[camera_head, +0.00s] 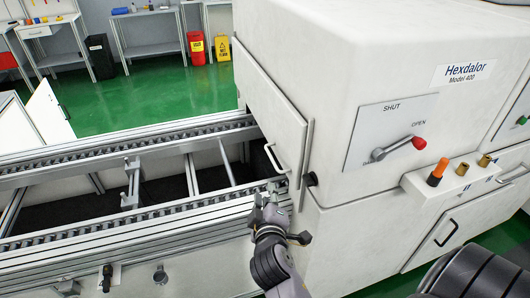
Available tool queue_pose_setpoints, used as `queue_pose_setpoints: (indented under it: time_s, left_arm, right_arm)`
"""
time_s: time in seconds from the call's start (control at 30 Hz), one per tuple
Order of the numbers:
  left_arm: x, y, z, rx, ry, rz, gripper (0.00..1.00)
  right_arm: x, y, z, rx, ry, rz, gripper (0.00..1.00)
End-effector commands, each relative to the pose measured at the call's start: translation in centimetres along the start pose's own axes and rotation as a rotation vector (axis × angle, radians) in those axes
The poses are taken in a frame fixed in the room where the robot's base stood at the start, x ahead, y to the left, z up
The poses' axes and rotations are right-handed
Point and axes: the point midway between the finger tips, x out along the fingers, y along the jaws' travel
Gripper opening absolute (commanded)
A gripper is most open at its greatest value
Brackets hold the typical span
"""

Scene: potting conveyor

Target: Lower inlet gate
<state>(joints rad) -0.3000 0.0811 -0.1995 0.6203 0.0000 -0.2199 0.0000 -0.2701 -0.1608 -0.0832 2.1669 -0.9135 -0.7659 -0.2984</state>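The inlet gate (268,112) is a white panel on the left face of the white Hexdalor machine, above the conveyor's entry. It looks raised, with a dark opening under it. A metal bar handle (273,158) sits near its lower edge.
The conveyor (120,150) with roller rails runs left from the machine. A lever with a red knob (419,143) points toward OPEN on the SHUT/OPEN plate. An orange-capped knob (437,172) stands on a ledge. A black knob (311,179) juts out beside the gate.

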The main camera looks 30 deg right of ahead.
Motion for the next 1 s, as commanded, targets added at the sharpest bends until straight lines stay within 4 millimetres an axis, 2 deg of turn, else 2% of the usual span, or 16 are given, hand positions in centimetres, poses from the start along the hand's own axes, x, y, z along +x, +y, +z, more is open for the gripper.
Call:
queue_pose_setpoints:
  time_s: [0.03, 0.1, 0.27, 0.37, 0.8, 1.0]
  left_arm:
    - [-0.2, 0.0, 0.0, 0.0, 0.0, 0.0, 0.4]
    - [-0.3, 0.0, 0.0, 0.0, 0.0, 0.0, 0.4]
    - [-0.6, 0.0, 0.0, 0.0, -0.001, 0.0, 0.4]
    - [-0.9, 0.0, -0.1, 0.0, -0.001, 0.0, 0.4]
    - [-2.3, 0.1, -0.2, 0.0, -0.001, 0.001, 0.4]
    - [-2.6, 0.1, -0.2, 0.0, -0.001, 0.001, 0.4]
  right_arm:
    - [-0.4, 1.5, -0.2, 0.005, -0.003, 0.026, 0.28]
    - [-0.6, 2.6, -0.3, 0.005, -0.008, 0.048, 0.28]
    - [0.6, 3.1, -0.4, 0.003, -0.007, 0.058, 0.28]
    - [2.2, 3.4, -0.5, 0.002, -0.008, 0.058, 0.28]
    - [11.7, 3.7, -0.4, 0.005, -0.008, 0.055, 0.28]
    - [14.9, 3.8, -0.3, 0.005, -0.007, 0.054, 0.28]
